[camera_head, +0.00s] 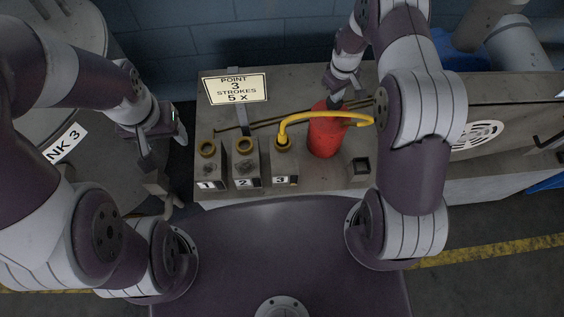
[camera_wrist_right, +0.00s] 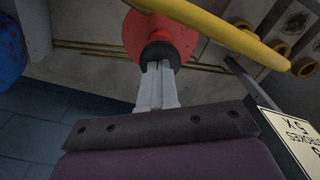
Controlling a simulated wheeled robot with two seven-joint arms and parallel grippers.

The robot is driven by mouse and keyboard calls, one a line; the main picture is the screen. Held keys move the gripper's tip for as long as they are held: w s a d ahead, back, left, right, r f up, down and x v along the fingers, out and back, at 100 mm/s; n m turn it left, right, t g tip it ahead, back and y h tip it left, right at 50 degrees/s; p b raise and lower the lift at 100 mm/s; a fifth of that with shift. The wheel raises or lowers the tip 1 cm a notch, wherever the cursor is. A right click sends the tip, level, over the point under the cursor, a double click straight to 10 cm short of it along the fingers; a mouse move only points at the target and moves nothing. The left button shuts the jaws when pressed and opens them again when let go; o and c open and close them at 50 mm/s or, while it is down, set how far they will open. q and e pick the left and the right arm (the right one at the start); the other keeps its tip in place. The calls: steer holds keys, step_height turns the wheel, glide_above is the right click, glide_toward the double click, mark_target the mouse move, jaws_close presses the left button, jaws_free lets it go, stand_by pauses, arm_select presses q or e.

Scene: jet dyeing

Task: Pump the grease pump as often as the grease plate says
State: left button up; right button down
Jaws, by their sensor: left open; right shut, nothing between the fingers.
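The grease plate (camera_head: 236,89) stands at the back of the grey bench and reads "POINT 3 STROKES 5 X". The red grease pump (camera_head: 324,132) stands on the bench, and a yellow hose (camera_head: 318,114) arches from it to the fitting at point 3 (camera_head: 283,143). My right gripper (camera_head: 336,99) is shut at the top of the pump. In the right wrist view its closed fingers (camera_wrist_right: 157,80) meet the pump's dark top (camera_wrist_right: 158,52), with nothing visible between them. My left gripper (camera_head: 160,160) is open and empty, left of the bench.
Points 1 (camera_head: 207,150) and 2 (camera_head: 244,147) have brass-ringed fittings without a hose. Thin brass rods run along the bench behind them.

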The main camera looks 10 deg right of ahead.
steer(key=shift+f+b, duration=0.7)
steer(key=shift+f, duration=0.35)
steer(key=shift+r, duration=0.2)
steer(key=shift+r+p, duration=1.95)
steer(key=shift+r, duration=0.5)
steer(key=shift+f, duration=0.25)
steer(key=shift+f+b, duration=2.05)
steer(key=shift+f, duration=0.35)
steer(key=shift+r, duration=0.15)
